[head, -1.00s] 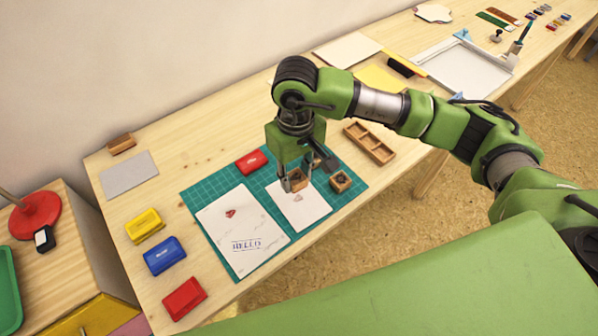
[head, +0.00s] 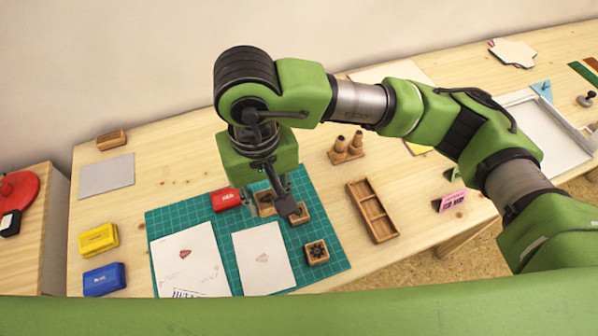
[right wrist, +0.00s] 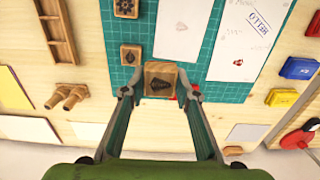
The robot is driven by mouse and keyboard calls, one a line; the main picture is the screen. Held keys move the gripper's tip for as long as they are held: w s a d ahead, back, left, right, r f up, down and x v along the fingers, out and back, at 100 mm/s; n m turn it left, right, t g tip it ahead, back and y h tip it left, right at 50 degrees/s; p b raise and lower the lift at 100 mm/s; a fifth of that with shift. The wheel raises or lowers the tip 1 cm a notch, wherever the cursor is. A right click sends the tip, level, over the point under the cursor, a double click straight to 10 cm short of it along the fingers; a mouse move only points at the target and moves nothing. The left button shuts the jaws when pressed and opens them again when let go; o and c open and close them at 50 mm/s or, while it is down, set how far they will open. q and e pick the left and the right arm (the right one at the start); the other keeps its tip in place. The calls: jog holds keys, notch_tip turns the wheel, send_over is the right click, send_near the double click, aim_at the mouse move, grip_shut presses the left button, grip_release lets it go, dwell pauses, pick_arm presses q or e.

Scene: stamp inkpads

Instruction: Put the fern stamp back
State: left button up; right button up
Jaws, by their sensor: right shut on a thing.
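My right gripper (head: 267,197) is over the back of the green cutting mat (head: 335,235), just right of the red inkpad (head: 226,200). It is shut on a wooden block stamp (head: 265,206) with a dark leaf-like motif on top, which fits the fern stamp. The right wrist view shows the stamp (right wrist: 160,80) between the two fingertips (right wrist: 160,93). I cannot tell whether it touches the mat. Another wooden stamp (head: 299,215) lies close beside it, partly hidden by my gripper. A stamp with a flower-like motif (head: 316,252) lies nearer. My left gripper is out of view.
A wooden tray with empty compartments (head: 373,209) stands right of the mat. Two wooden pegs on a base (head: 346,148) stand behind it. Cards with reddish prints lie on the mat, one nearest the stamps (head: 264,258). Yellow (head: 98,238) and blue (head: 104,279) inkpads are at the left.

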jog(key=w+d+f+p, duration=0.1)
jog(key=w+f, duration=0.1)
jog(key=w, duration=0.1)
jog(key=w+d+f+p, duration=0.1)
jog(key=w+f, duration=0.2)
jog(key=w, duration=0.1)
jog(key=w+d+f+p, duration=0.1)
jog(key=w+f, duration=0.2)
jog(key=shift+w+d, duration=0.3)
jog(key=shift+w, duration=0.05)
jog(key=shift+w+f, duration=0.2)
jog(key=shift+w+d+f, duration=0.1)
jog(key=shift+w+f, duration=0.1)
jog(key=shift+f, duration=0.1)
notch_tip(320, 180, down, 3)
jog(key=shift+w+f+p, duration=0.1)
jog(key=shift+w+p, duration=0.05)
jog(key=shift+p, duration=0.6)
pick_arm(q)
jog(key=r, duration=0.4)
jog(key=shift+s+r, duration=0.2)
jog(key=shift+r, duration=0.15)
pick_arm(e)
jog(key=shift+f, duration=0.1)
